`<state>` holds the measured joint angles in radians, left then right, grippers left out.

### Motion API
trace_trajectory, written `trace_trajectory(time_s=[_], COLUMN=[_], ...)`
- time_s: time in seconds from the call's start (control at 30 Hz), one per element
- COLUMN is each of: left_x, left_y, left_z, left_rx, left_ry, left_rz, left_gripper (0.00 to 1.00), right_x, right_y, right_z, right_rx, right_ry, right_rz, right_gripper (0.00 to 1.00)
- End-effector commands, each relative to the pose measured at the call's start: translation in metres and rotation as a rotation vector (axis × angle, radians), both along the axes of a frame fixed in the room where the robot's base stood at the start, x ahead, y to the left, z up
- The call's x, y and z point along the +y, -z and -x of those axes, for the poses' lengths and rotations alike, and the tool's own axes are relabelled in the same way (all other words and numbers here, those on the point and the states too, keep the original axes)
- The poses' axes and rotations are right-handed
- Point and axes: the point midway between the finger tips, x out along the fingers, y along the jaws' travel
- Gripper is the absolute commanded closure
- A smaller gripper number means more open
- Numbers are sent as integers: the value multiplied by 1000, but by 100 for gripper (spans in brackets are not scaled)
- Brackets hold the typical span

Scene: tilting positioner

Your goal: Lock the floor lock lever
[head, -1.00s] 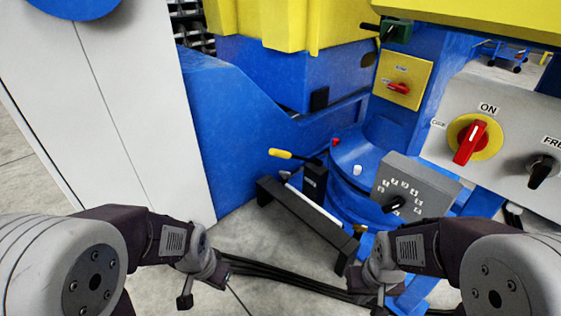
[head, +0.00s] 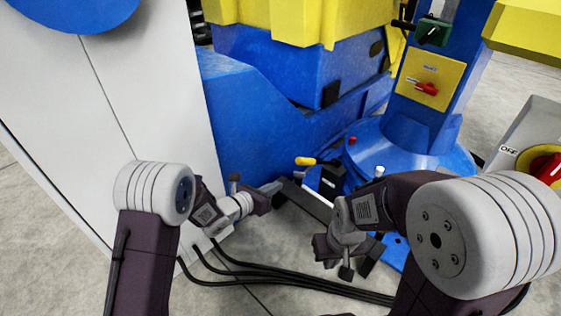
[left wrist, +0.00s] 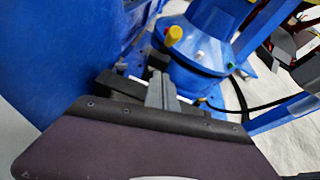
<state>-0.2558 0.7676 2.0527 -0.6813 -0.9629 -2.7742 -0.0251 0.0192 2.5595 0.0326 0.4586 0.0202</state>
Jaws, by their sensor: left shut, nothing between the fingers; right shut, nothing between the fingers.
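The lever with a yellow grip (head: 305,161) stands by a black block near the floor, at the foot of the blue machine. In the left wrist view its yellow grip (left wrist: 174,33) shows nearly end-on, beyond the fingertips. My left gripper (head: 272,189) is shut and empty, pointing right, lower left of the lever and apart from it in the picture. Its closed grey fingers (left wrist: 160,92) show in the left wrist view. The lever's lower part is hard to make out.
A dark floor bar (head: 308,202) runs beside the lever. A red knob (head: 352,140) and a white knob (head: 379,170) sit on the round blue base (head: 400,142). A white cabinet (head: 150,100) stands left. Black cables (head: 290,280) cross the floor.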

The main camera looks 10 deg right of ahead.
Motion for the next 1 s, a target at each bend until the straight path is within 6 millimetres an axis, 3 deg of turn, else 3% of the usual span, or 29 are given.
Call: trace_trajectory(time_s=[0.1, 0.47, 0.57, 0.8, 0.83, 0.87, 1.0], left_x=[-7, -10, -20, -44, -50, -55, -76], left_y=[9, 8, 10, 17, 34, 39, 51], left_z=[8, 5, -2, -22, -27, -32, -50], left_rx=[28, 28, 30, 30, 25, 24, 24], left_ry=[16, 15, 17, 16, 18, 17, 16], left_rz=[-6, -6, -7, -8, -6, -5, -4], left_gripper=[100, 100, 100, 100, 100, 100, 100], right_x=[0, 0, 0, 0, 0, 0, 0], right_y=[-4, -9, -23, -80, -59, -51, -33], right_z=[0, 0, 0, 0, -1, -1, 0], right_rx=[1, 1, 1, 0, -2, -1, 1], right_ry=[0, 0, 0, 0, 0, 0, 0], right_rz=[0, 0, 0, 0, 0, 0, 0], right_gripper=[100, 100, 100, 100, 100, 100, 100])
